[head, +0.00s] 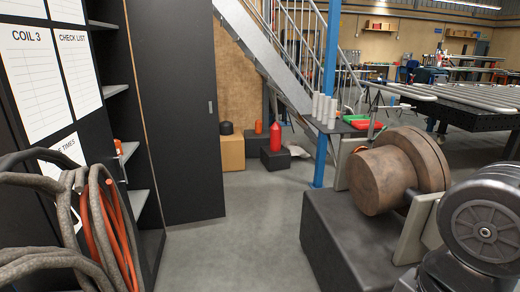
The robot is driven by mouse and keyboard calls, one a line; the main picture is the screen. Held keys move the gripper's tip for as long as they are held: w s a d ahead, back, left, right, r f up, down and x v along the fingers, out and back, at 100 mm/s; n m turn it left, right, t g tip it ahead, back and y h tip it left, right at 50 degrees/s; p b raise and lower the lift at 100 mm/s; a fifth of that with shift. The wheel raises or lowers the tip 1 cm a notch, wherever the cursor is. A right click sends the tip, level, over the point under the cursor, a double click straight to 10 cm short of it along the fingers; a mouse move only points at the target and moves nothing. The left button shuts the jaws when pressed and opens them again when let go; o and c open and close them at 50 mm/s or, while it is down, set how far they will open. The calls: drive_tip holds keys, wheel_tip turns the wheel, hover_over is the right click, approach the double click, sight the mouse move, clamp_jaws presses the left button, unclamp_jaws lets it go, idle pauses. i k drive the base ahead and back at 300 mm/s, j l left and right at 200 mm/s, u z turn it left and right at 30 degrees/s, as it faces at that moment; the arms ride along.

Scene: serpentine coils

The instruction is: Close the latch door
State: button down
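A tall dark door panel (175,115) stands left of centre, just beyond the open shelves. A small light latch or pull (210,107) sits near its right edge. A thin wood-coloured strip runs down its left side. I cannot tell whether the panel is fully shut or ajar, or which side is hinged. My gripper is not in the picture; only part of my arm shows at the lower right, well apart from the door.
A dark panel with papers (35,80) and hanging hoses (75,225) fills the left, beside open shelves (135,150). A brown metal cylinder (380,180) rests on a dark block (335,240) at right. A blue post (328,90) stands behind. The grey floor (240,245) between is clear.

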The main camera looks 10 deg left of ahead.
sight(173, 41)
drive_tip(key=i+j+u, duration=0.2)
drive_tip(key=i+u, duration=0.25)
drive_tip(key=i, duration=0.45)
drive_tip(key=i+l+u, duration=0.1)
drive_tip(key=i+u, duration=0.3)
drive_tip(key=i, duration=0.45)
drive_tip(key=i+z, duration=0.15)
drive_tip(key=i, duration=0.55)
drive_tip(key=i+z, duration=0.1)
drive_tip(key=i, duration=0.55)
drive_tip(key=i+j+z, duration=0.15)
drive_tip(key=i, duration=0.5)
drive_tip(key=i+z, duration=0.15)
drive_tip(key=i, duration=0.35)
drive_tip(key=i+j+z, duration=0.15)
drive_tip(key=i, duration=0.3)
